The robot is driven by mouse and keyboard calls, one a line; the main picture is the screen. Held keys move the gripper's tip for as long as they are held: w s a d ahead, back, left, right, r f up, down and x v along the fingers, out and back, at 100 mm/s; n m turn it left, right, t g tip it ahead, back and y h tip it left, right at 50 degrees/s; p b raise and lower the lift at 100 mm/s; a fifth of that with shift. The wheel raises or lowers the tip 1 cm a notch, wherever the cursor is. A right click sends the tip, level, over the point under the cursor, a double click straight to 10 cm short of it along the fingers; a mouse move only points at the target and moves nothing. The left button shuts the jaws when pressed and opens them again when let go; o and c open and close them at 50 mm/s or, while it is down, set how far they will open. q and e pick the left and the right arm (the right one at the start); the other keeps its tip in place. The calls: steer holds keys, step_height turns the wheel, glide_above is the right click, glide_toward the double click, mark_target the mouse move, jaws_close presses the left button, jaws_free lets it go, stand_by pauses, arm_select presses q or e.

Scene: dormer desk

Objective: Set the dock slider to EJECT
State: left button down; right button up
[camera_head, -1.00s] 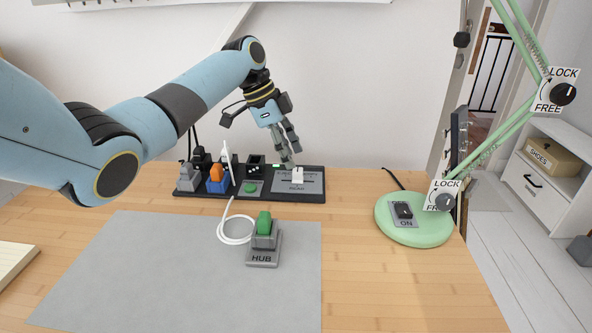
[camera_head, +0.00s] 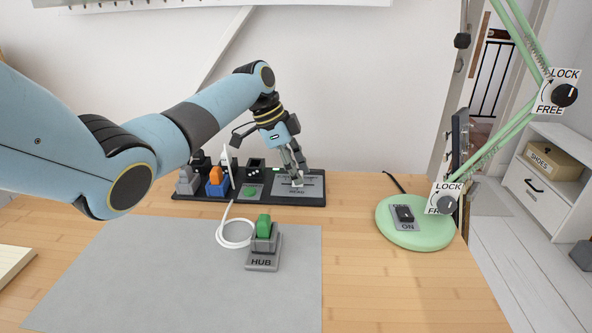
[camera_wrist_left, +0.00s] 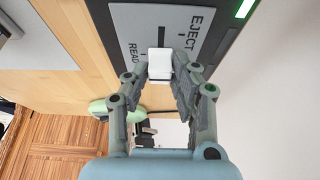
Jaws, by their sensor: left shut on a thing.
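The dock (camera_head: 240,198) is a dark strip at the back of the desk. Its slider plate (camera_wrist_left: 133,18) is grey and carries the words EJECT and READ. The slider's white knob (camera_wrist_left: 159,63) stands up from the plate, between the two words as seen in the left wrist view. I cannot tell its exact setting. My left gripper (camera_head: 297,184) reaches down onto the plate, and in the left wrist view its fingers (camera_wrist_left: 160,76) are shut on the knob from both sides. In the head view the fingers largely cover the knob. My right gripper is not in view.
A grey HUB block (camera_head: 262,262) stands on the grey mat (camera_head: 150,280). A green lamp base (camera_head: 415,235) stands to the right.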

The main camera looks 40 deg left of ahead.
arm_select(q)
steer(key=s+a+p, duration=0.1)
steer(key=s+a, duration=0.1)
steer(key=a, duration=0.1)
steer(key=shift+r+p, duration=0.1)
steer(key=shift+p, duration=0.3)
steer(key=shift+w, duration=0.1)
steer(key=c, duration=1.1)
jaws_free()
steer(key=shift+a, duration=0.1)
steer(key=shift+a+r, duration=0.15)
steer(key=shift+r, duration=0.25)
steer(key=v, duration=1.1)
